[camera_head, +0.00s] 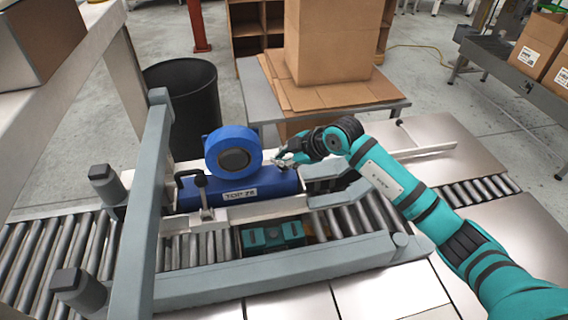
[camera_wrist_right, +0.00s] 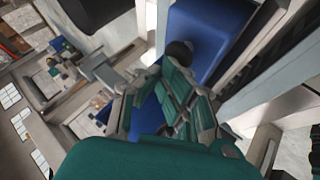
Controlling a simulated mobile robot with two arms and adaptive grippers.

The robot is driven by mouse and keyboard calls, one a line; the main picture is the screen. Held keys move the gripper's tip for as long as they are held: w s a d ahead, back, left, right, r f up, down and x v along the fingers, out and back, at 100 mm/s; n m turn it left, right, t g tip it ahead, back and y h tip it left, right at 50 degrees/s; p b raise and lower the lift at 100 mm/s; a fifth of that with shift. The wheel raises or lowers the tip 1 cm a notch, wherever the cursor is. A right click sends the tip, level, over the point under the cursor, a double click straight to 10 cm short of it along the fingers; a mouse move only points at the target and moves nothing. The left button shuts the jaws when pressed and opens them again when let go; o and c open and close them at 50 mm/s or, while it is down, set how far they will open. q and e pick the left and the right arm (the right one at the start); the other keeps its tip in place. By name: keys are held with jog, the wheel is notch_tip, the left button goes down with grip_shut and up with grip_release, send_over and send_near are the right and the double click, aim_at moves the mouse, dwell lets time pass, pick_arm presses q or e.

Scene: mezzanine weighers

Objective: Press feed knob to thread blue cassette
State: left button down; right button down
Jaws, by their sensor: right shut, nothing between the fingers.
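The blue cassette (camera_head: 240,190) sits upright in the frame over the conveyor, with a "TOP 25"-like label on its front and a blue tape roll (camera_head: 214,150) with a dark hub on top. My right gripper (camera_head: 283,162) is at the cassette's right end, close beside the roll. It is shut and empty. In the right wrist view, a dark round knob (camera_wrist_right: 178,52) stands out from the blue cassette body (camera_wrist_right: 205,35), just beyond my right gripper's fingers (camera_wrist_right: 168,78). I cannot tell whether they touch. My gripper hides the knob in the head view. My left gripper is not in view.
A black-handled lever (camera_head: 201,182) stands at the cassette's front left. Grey frame beams (camera_head: 150,200) cross left and front of it. A teal block (camera_head: 272,236) sits among the rollers below. A black bin (camera_head: 185,105) and a table with cardboard (camera_head: 335,93) stand behind.

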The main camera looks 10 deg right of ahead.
jog(key=shift+f, duration=0.65)
dwell(0.4)
jog(key=shift+r, duration=0.15)
jog(key=shift+r+p, duration=0.95)
jog(key=shift+r, duration=0.25)
jog(key=shift+r, duration=0.15)
notch_tip(320, 180, up, 5)
jog(key=p, duration=0.4)
jog(key=shift+p, duration=0.3)
jog(key=shift+f, duration=0.2)
